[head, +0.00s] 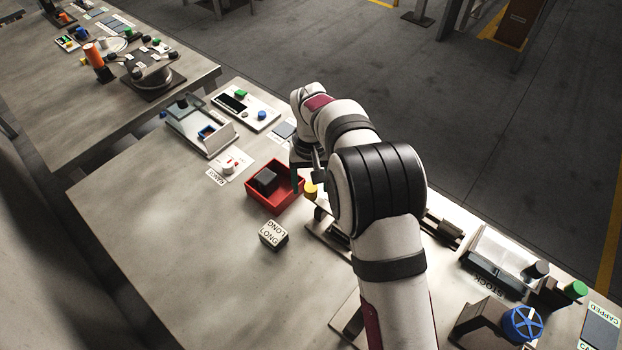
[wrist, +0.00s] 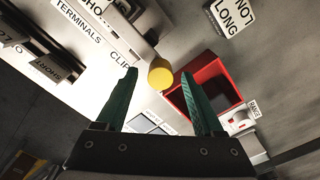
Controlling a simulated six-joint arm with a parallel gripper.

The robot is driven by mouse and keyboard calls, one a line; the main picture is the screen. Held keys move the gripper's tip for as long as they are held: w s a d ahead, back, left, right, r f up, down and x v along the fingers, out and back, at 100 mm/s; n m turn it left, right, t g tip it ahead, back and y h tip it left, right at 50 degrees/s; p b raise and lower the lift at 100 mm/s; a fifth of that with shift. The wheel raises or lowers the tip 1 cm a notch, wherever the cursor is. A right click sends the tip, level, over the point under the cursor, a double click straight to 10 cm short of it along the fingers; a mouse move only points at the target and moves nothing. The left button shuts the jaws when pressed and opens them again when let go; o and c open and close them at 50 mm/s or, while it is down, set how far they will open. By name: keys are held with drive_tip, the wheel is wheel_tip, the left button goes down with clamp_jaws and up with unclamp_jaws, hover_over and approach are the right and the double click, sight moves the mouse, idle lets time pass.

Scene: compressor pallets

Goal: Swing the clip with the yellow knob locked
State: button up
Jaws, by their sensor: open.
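The yellow knob (head: 310,190) shows beside the red tray, partly covered by my arm. In the wrist view, the round yellow knob (wrist: 161,74) lies in the gap between my fingertips, near a "CLIP" label (wrist: 121,57). The clip's body is mostly hidden or hard to make out, so I cannot tell its position. My gripper (head: 307,174) is open with its fingers pointing down near the knob. In the wrist view, the two green fingers of my gripper (wrist: 159,76) stand apart, one on each side of the knob. I cannot tell whether either touches it.
A red tray (head: 277,206) holding a black block (head: 265,181) stands close to the left of my gripper. A block marked "LONG" (head: 273,235) sits in front. A white dial (head: 230,166) and a blue handwheel (head: 523,323) are farther off. The bench's left part is clear.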

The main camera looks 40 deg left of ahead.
wheel_tip(320, 180, up, 16)
drive_tip(key=shift+f, duration=0.1)
idle(0.4)
drive_tip(key=s+d+r+m, duration=0.1)
drive_tip(key=d+r+m, duration=0.25)
drive_tip(key=d, duration=0.85)
drive_tip(key=s+d+r+m, duration=0.15)
drive_tip(key=d+m, duration=0.25)
drive_tip(key=d, duration=0.8)
drive_tip(key=s+d+f+m+y, duration=0.1)
drive_tip(key=s+d+f+m, duration=0.2)
drive_tip(key=s+d, duration=0.3)
drive_tip(key=s+d+f+m, duration=0.3)
drive_tip(key=s+d, duration=0.3)
drive_tip(key=s, duration=0.3)
drive_tip(key=shift+s+f+m+y, duration=0.25)
drive_tip(key=shift+s+m+y, duration=0.1)
drive_tip(key=shift+m+y, duration=0.1)
drive_tip(key=shift+d, duration=0.1)
